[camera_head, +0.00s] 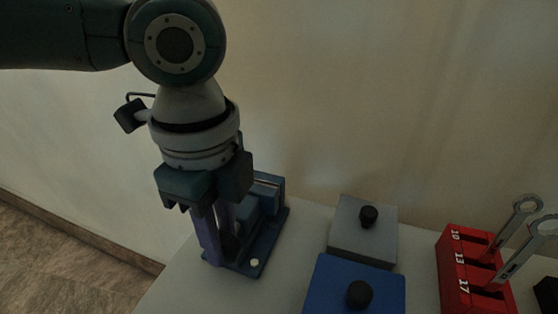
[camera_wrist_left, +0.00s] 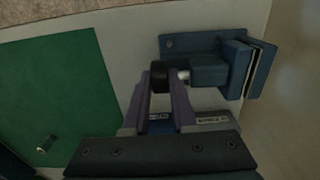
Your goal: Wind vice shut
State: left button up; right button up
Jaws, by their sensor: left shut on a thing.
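The blue vice (camera_head: 262,222) is at the left end of the table, partly hidden behind my left gripper in the head view. In the left wrist view the vice (camera_wrist_left: 210,70) shows its jaws at the right and a dark round knob (camera_wrist_left: 160,78) on its screw end. My left gripper (camera_head: 222,252) points down, and in the left wrist view its fingertips (camera_wrist_left: 163,85) are at the knob, one on each side. The fingers are shut on the knob. My right gripper is not in view.
A grey block (camera_head: 345,243) and a blue block (camera_head: 325,285), each with a black knob, stand right of the vice. A red rack (camera_head: 452,270) holding wrenches (camera_head: 512,255) is at the far right. A green panel (camera_wrist_left: 60,100) shows in the left wrist view.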

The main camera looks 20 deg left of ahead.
pick_arm(q)
grip_shut()
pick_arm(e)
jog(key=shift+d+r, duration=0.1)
pick_arm(q)
jog(key=shift+d+r+y+p, duration=0.25)
jog(key=shift+y+p, duration=0.55)
jog(key=shift+p, duration=0.45)
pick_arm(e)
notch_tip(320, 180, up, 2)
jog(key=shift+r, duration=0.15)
pick_arm(q)
jog(key=shift+d+f+y, duration=0.1)
jog(key=shift+y, duration=0.3)
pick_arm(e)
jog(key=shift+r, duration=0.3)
pick_arm(q)
jog(key=shift+d+f+y+p, duration=0.15)
jog(key=shift+y+p, duration=0.3)
jog(key=shift+y, duration=0.25)
jog(key=shift+f+y, duration=0.1)
jog(key=shift+y, duration=0.6)
jog(key=shift+d+y+b, duration=0.1)
jog(key=shift+y+b, duration=0.45)
jog(key=shift+y, duration=0.25)
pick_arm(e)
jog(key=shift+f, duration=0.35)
